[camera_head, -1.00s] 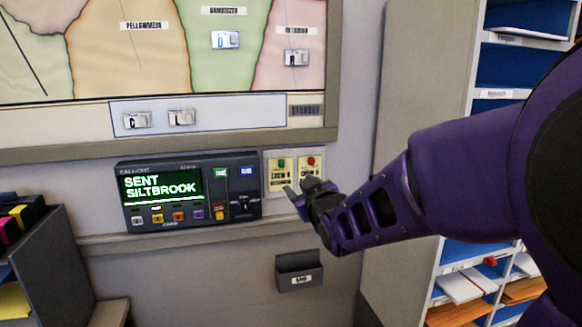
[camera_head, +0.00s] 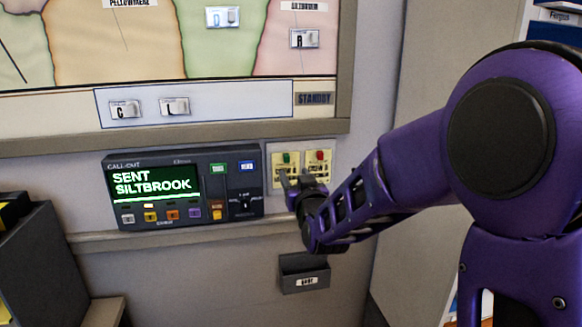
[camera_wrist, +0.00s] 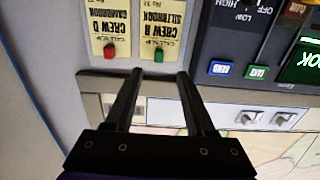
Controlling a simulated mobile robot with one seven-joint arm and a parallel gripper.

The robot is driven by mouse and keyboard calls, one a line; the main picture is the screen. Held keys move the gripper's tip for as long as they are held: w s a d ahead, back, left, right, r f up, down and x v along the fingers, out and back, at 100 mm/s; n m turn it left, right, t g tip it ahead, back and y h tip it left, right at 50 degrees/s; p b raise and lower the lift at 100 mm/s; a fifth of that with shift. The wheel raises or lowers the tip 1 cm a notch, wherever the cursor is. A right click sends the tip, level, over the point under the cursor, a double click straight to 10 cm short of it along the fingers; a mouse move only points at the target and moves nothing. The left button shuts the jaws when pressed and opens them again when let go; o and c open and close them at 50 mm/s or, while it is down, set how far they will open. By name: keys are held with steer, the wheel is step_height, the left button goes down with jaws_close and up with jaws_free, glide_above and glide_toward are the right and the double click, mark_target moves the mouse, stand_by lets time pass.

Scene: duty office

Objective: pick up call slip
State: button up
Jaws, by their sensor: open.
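Two yellow call slips hang side by side on the wall, right of the call-out unit. The other slip (camera_head: 318,172), with a red peg, reads "CREW D" in the wrist view (camera_wrist: 107,27). My gripper (camera_head: 296,176) is open and empty, in front of the slips' lower part in the head view. In the wrist view its fingertips (camera_wrist: 160,74) lie on either side of the green peg's column. Contact cannot be told.
The dark call-out unit (camera_head: 184,187) shows "SENT SILTBROOK". A map board (camera_head: 150,45) with a standby strip (camera_head: 225,107) is above. A small dark wall bin (camera_head: 303,272) is below my gripper. A dark rack (camera_head: 40,265) stands at lower left.

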mark_target(287, 157)
steer(key=x, duration=0.2)
steer(key=p+x, duration=0.1)
steer(key=x, duration=0.2)
steer(key=r+x, duration=0.1)
steer(key=x, duration=0.2)
steer(key=shift+w, duration=0.1)
steer(key=shift+w+a, duration=0.1)
steer(key=shift+w, duration=0.35)
jaws_close()
stand_by(0.9)
